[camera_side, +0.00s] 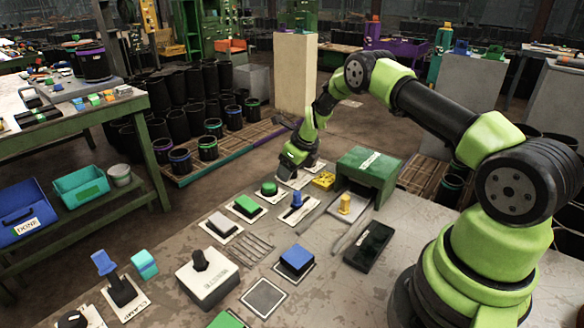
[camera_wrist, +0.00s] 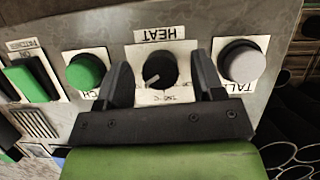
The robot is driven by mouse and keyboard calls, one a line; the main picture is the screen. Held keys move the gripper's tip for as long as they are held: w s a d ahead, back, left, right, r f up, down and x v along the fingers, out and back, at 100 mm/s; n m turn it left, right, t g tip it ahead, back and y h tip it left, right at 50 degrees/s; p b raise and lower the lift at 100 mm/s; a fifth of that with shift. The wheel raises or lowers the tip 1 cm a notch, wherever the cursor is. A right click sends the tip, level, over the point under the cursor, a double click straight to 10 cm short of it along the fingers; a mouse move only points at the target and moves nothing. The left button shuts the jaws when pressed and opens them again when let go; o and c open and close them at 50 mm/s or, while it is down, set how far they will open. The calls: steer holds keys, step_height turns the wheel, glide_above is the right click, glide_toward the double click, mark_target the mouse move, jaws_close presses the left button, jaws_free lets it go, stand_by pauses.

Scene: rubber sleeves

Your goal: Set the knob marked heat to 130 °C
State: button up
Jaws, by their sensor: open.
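The heat knob (camera_wrist: 158,72) is a round black knob with a pale pointer line, on a white plate (camera_wrist: 188,53) lettered HEAT. The wrist view shows the plate upside down. The pointer slants, and part of the scale, with a small "°C" marking, shows near the jaws; the exact setting cannot be read. My gripper (camera_wrist: 163,88) is open, with one finger on each side of the knob and visible gaps to it. In the side view my gripper (camera_side: 296,170) is low at the far edge of the bench and hides the knob.
A green button (camera_wrist: 86,71) sits left of the knob and a grey button (camera_wrist: 243,62) right of it, both close to the fingers. In the side view a green box (camera_side: 368,172), a blue-handled lever (camera_side: 297,199) and a yellow block (camera_side: 323,180) stand near my gripper.

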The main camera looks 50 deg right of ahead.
steer(key=shift+c, duration=0.2)
steer(key=c, duration=0.9)
steer(key=shift+n, duration=0.3)
steer(key=n+y, duration=0.1)
steer(key=n, duration=0.2)
steer(key=shift+d+n+y, duration=0.1)
steer(key=shift+n+y, duration=0.2)
steer(key=shift+n+g+y, duration=0.35)
steer(key=shift+n+g, duration=0.05)
steer(key=shift+n, duration=0.75)
steer(key=shift+n+g+y, duration=0.35)
steer(key=shift+n+g, duration=0.05)
steer(key=shift+n, duration=0.75)
